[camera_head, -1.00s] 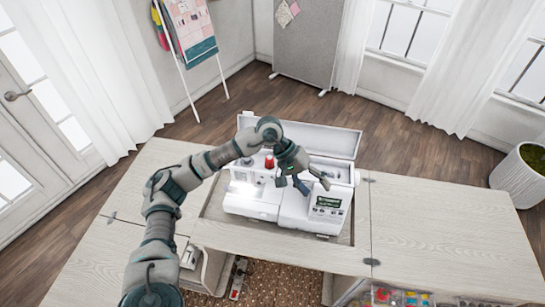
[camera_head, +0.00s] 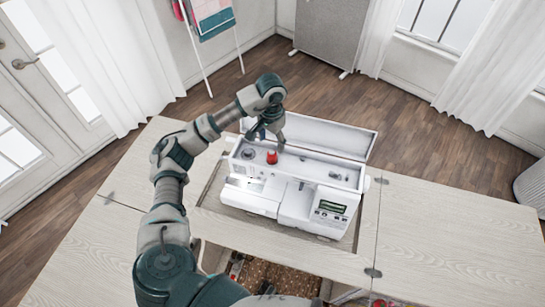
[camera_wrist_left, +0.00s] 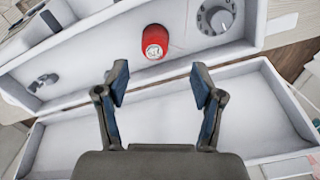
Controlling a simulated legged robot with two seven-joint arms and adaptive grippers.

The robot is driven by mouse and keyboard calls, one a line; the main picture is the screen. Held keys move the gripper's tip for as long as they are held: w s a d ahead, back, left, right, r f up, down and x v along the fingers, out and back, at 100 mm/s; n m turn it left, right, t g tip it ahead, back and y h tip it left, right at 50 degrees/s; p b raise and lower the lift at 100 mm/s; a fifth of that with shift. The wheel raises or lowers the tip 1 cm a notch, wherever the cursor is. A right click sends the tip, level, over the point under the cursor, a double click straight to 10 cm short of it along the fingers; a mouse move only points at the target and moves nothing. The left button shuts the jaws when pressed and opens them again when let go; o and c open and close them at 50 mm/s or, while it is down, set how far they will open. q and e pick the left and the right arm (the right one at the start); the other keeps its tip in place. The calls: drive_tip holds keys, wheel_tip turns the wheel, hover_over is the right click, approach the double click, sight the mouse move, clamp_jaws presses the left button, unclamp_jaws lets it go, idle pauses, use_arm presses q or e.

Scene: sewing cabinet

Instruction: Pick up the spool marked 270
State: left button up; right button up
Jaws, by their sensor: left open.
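A red spool (camera_head: 271,157) stands in the open top compartment of the white sewing machine (camera_head: 300,203). In the left wrist view the spool (camera_wrist_left: 155,42) shows a pale end with dark marks too small to read surely. My left gripper (camera_head: 266,138) is above and just behind the spool in the head view. In the left wrist view its two fingers (camera_wrist_left: 159,82) are spread and empty, with the spool beyond the fingertips and apart from them. My right gripper is not in view.
The machine's raised lid (camera_head: 335,135) stands behind the compartment. A grey dial (camera_wrist_left: 215,17) is beside the spool. The wooden cabinet top (camera_head: 440,225) is clear at the right. Clear boxes with coloured items show at the bottom edge.

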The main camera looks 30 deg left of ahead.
sight(272, 154)
use_arm(q)
drive_tip(key=shift+s+f, duration=0.3)
drive_tip(key=shift+f, duration=0.65)
drive_tip(key=f, duration=0.2)
drive_tip(key=f+p, duration=0.1)
drive_tip(key=shift+d+f, duration=0.35)
drive_tip(key=shift+f, duration=0.3)
drive_tip(key=shift+a, duration=0.15)
drive_tip(key=c, duration=0.9)
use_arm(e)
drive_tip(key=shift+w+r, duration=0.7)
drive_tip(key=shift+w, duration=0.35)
